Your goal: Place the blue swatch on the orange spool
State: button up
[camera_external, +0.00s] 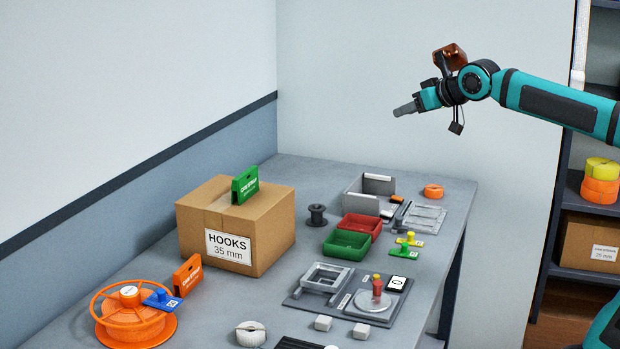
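A blue swatch (157,300), a flat plate with a small upright knob and a pale label, overlaps the right rim of the large orange spool (135,330) at the front left of the table. It appears to rest on the spool's rim, though the exact contact is hard to tell. The spool lies flat, with a hub and pale disc on top. My gripper (404,110) is high above the back of the table, far to the right of the spool, pointing left. It is seen side-on; no object shows in it, and its finger gap cannot be made out.
A cardboard HOOKS box (265,225) with a green tag on top stands behind the spool; an orange tag (187,276) stands beside the spool. Red (362,227) and green bins, a grey tray, yellow and green swatches (405,251) and a scale (378,304) occupy the right side.

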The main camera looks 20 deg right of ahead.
jog(key=s+d+f+m+t+h, duration=0.2)
jog(key=s+d+f+t, duration=0.1)
jog(key=s+d, duration=0.5)
jog(key=s+d+f+m+t+h, duration=0.2)
jog(key=s+d+f, duration=0.3)
jog(key=s+d, duration=0.4)
jog(key=d+t+h, duration=0.1)
jog(key=d, duration=0.5)
jog(key=shift+d+t, duration=0.25)
jog(key=shift+t, duration=0.05)
